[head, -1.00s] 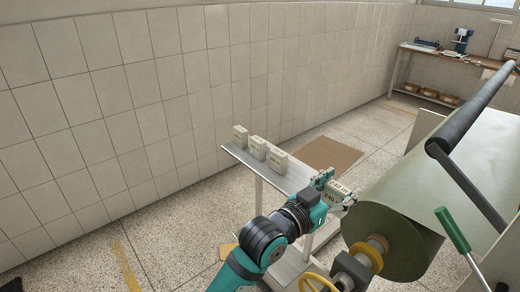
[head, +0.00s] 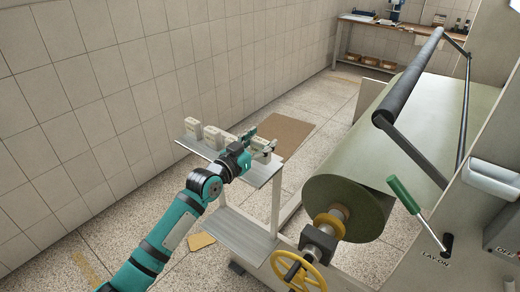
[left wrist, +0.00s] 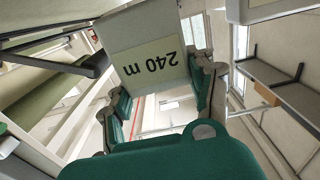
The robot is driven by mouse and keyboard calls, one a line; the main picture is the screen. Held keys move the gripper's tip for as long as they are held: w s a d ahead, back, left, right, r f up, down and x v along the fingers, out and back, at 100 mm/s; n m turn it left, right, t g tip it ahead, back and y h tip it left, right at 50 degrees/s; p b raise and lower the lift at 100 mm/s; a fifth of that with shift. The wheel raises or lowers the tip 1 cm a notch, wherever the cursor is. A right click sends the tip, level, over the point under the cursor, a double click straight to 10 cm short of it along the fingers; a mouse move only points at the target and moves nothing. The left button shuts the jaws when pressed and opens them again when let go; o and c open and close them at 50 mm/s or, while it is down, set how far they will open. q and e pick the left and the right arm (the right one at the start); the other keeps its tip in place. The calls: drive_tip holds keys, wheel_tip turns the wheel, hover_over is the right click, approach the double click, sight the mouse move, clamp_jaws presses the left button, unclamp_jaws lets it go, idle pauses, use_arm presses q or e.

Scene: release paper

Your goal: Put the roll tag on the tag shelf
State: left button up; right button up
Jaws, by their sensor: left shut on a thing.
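The roll tag is a pale block with a "240 m" label, and it fills the upper middle of the left wrist view (left wrist: 150,62). My left gripper (head: 260,144) is shut on it, with a finger on either side in the left wrist view (left wrist: 160,92). In the head view the gripper is at the right part of the grey tag shelf (head: 257,180). I cannot tell whether the tag touches the shelf. Three other pale tags stand in a row on the shelf's left part, the leftmost one (head: 192,131) nearest the wall. My right gripper is not in view.
A large green roll (head: 345,205) lies right of the shelf, with a black bar (head: 410,80) above it. A yellow handwheel (head: 300,270) and a green-handled lever (head: 405,195) are in front. A tiled wall (head: 120,90) runs behind the shelf.

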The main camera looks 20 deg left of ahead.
use_arm(q)
drive_tip(key=shift+w+f, duration=0.1)
drive_tip(key=shift+f, duration=0.2)
wheel_tip(320, 180, down, 2)
drive_tip(key=shift+f+p, duration=0.1)
drive_tip(key=shift+p, duration=0.3)
drive_tip(key=shift+f, duration=0.35)
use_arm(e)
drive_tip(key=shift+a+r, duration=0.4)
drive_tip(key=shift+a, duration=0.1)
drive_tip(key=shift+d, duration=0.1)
use_arm(q)
drive_tip(key=shift+f, duration=0.15)
drive_tip(key=o, duration=1.2)
drive_tip(key=shift+c, duration=0.2)
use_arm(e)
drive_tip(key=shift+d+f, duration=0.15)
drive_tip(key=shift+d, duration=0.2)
